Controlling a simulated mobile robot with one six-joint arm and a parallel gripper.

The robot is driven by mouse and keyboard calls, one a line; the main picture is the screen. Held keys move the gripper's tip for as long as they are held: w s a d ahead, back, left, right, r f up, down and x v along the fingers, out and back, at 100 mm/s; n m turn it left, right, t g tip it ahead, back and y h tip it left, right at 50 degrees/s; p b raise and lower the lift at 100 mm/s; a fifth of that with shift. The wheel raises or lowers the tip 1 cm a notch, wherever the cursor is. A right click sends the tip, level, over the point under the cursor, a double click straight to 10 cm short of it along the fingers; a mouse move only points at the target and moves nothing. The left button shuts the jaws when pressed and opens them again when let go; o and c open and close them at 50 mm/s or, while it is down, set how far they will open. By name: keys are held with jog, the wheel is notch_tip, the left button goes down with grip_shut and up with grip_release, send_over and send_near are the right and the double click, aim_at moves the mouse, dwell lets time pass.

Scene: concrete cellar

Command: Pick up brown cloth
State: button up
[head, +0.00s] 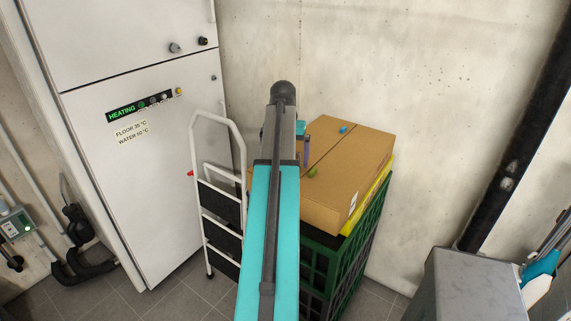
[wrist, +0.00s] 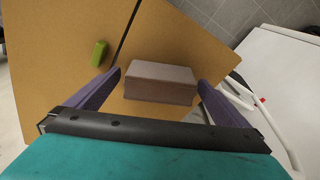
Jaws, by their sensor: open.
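A brown, block-shaped folded item (wrist: 160,82), which looks like the brown cloth, lies on top of a cardboard box (wrist: 215,35) in the wrist view. My gripper (wrist: 159,78) is open, with one purple finger on each side of the cloth. Gaps show between the fingers and the cloth, and whether the fingertips reach down to its height is unclear. In the head view my gripper (head: 304,150) is over the left part of the cardboard box (head: 355,165). My arm hides the cloth there.
A small green object (wrist: 99,53) and a small blue object (head: 343,129) lie on the box. The box rests on a yellow item (head: 372,198) above green crates (head: 345,250). A white step ladder (head: 243,160) and heating cabinet (head: 150,180) stand left; a concrete wall is behind.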

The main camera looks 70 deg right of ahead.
jog(key=shift+c, duration=0.3)
jog(key=c, duration=1.1)
jog(key=shift+r, duration=0.2)
jog(key=shift+c, duration=0.2)
jog(key=shift+r+p, duration=1.5)
jog(key=shift+r, duration=0.35)
jog(key=shift+s+a+f, duration=0.1)
jog(key=shift+a+f, duration=0.1)
jog(key=shift+a, duration=0.25)
jog(key=s+a+r+p, duration=0.1)
jog(key=s+a+p, duration=0.1)
jog(key=a, duration=1.2)
jog(key=shift+s+a+r, duration=0.15)
jog(key=shift+s+a, duration=0.2)
jog(key=shift+a, duration=0.05)
